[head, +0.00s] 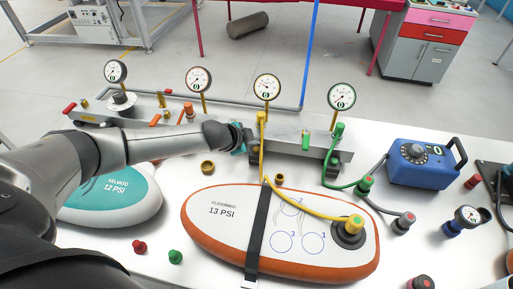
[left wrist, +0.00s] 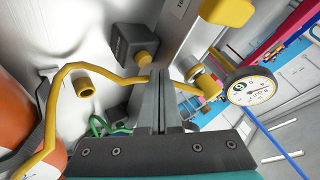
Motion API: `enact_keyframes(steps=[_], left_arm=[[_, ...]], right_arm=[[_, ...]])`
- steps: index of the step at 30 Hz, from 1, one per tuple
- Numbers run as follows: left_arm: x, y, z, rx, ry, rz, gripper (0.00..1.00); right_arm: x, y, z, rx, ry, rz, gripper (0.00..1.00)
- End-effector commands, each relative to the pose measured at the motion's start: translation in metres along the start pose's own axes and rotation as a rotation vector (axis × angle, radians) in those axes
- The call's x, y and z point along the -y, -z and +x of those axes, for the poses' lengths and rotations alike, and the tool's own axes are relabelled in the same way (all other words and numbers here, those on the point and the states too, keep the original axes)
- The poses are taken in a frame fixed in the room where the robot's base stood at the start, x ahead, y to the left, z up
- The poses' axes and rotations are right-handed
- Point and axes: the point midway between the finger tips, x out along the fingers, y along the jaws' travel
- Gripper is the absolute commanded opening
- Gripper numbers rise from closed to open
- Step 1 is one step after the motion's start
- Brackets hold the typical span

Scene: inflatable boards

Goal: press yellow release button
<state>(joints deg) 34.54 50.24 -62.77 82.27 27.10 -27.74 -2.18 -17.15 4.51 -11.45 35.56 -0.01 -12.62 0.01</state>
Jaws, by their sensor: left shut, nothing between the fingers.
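A yellow button (left wrist: 143,58) sticks out of a dark box (left wrist: 128,42) on the metal manifold in the left wrist view. In the head view my gripper and the yellow hose crowd that spot, and I cannot make the button out. My left gripper (head: 251,141) is at the manifold by the yellow hose (head: 262,160). Its fingers (left wrist: 161,76) are shut with nothing between them, and their tips appear close beside the button; contact cannot be told. The yellow-rimmed gauge (head: 267,88) stands above, also in the left wrist view (left wrist: 252,88). My right gripper is not in view.
The orange board (head: 200,235), marked 13 PSI, lies in front, with the yellow hose on its valve (head: 353,222). A teal board (head: 135,205) lies left. Green hose (head: 333,184), loose caps (head: 207,167) and a blue box (head: 420,165) surround the manifold (head: 300,150).

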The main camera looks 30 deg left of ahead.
Motion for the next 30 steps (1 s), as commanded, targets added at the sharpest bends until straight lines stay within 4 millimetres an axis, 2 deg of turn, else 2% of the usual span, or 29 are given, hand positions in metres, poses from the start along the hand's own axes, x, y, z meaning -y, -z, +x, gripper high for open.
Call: enact_keyframes(steps=[21,30], left_arm=[[-0.0001,-0.0002,0.0001,0.000,0.000,0.000,0.00],[-0.0050,-0.0047,0.0061,0.001,-0.001,-0.001,0.00]], right_arm=[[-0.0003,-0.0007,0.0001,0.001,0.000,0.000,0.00],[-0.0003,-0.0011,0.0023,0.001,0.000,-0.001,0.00]])
